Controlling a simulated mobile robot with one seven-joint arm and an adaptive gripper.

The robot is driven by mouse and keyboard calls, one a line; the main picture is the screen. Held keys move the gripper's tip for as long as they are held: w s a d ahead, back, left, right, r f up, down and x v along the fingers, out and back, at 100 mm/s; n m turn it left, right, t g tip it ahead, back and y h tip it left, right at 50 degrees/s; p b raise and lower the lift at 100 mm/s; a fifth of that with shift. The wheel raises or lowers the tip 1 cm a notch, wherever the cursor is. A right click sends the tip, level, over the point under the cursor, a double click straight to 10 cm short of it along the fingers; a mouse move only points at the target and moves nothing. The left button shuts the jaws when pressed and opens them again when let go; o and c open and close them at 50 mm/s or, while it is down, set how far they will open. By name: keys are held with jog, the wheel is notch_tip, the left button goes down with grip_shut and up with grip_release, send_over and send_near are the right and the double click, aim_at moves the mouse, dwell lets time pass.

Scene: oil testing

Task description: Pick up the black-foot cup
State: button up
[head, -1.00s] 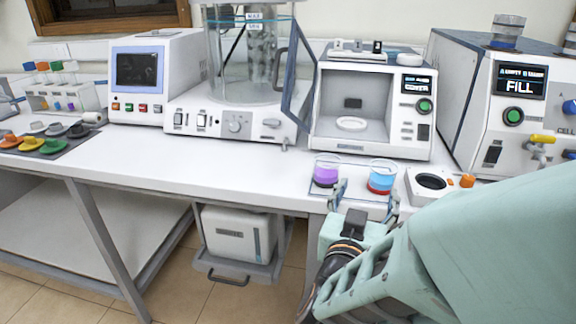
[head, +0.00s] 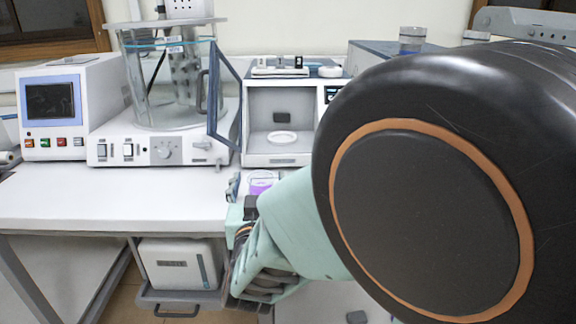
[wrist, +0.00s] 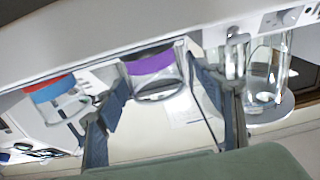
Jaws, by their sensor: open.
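A clear cup with purple liquid (head: 262,186) stands on the white bench, partly covered by my arm in the head view. In the wrist view, which looks upside down, the purple cup (wrist: 153,72) lies between and just beyond my fingertips. My gripper (wrist: 160,92) is open and empty, with one finger to each side of the cup and no clear contact. A cup with red and blue layers (wrist: 52,95) is outside the left finger in the wrist view; my arm hides it in the head view.
A glass bath unit (head: 165,90) and a white chamber (head: 278,120) stand behind the cup. A monitor box (head: 60,105) is at the left. The bench's left front (head: 100,195) is clear. A white box (head: 180,263) sits below.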

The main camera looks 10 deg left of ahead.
jog(key=shift+w, duration=0.35)
jog(key=shift+c, duration=0.6)
jog(key=c, duration=1.2)
jog(key=shift+d, duration=0.1)
